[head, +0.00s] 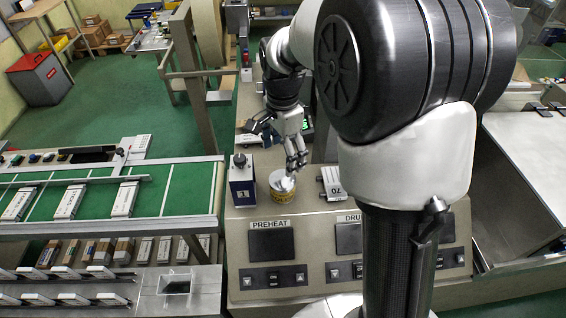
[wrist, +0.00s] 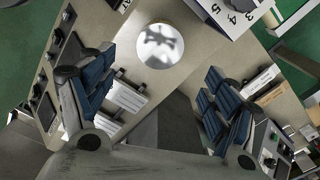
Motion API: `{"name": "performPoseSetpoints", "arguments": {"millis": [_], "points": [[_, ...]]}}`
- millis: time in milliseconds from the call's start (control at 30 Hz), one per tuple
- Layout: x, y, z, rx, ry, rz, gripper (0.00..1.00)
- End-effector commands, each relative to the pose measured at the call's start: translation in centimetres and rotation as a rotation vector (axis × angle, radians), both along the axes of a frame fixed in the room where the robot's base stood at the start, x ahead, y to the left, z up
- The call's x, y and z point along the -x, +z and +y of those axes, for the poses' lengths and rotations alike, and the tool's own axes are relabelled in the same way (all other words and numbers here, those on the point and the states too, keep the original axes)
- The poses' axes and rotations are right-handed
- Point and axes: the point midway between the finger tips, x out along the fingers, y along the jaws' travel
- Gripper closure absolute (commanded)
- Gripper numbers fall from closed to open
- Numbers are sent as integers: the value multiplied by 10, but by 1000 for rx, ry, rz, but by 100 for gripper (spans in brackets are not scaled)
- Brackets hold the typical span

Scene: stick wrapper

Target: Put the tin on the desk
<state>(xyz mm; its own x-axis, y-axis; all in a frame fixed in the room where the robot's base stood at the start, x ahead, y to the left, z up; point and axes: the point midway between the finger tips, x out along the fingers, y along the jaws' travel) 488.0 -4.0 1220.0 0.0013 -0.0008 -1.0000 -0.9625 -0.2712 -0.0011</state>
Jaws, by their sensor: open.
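The tin (head: 283,187) is a short yellow can with a silver lid. It stands upright on the grey top of the machine console, between a dark blue box with a knob and a small grey box. In the wrist view the tin's round shiny lid (wrist: 159,46) shows at top centre. My gripper (head: 295,166) is above the tin. Its blue-padded fingers (wrist: 158,68) are spread wide to either side, with nothing between them gripped. A white-topped table (head: 530,150) at the right may be the desk; my arm hides part of it.
The blue knob box (head: 242,183) stands close left of the tin, and the grey box (head: 331,182) close right. The console front has displays and buttons (head: 271,244). A green conveyor (head: 185,188) with white packs lies left.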

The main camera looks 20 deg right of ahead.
Motion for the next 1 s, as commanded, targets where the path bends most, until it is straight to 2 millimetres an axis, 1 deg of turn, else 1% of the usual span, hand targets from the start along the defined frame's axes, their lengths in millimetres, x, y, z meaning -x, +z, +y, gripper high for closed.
{"name": "performPoseSetpoints", "arguments": {"millis": [33,167,267,367,433,500,567,600,667,700,800,900,1000], "points": [[0,6,0,0,0,-1,19],[3,17,0,0,18,-7,19],[17,35,0,1,94,-36,19],[46,62,1,11,238,-84,19],[72,80,1,25,368,-124,19],[99,94,2,44,501,-164,19],[123,102,2,65,615,-196,19],[139,106,2,81,690,-216,19],[162,110,2,109,802,-248,19],[176,111,2,129,874,-266,19],[208,108,3,178,1034,-304,19],[230,103,3,222,1156,-328,19],[242,98,3,251,1234,-341,19]]}}
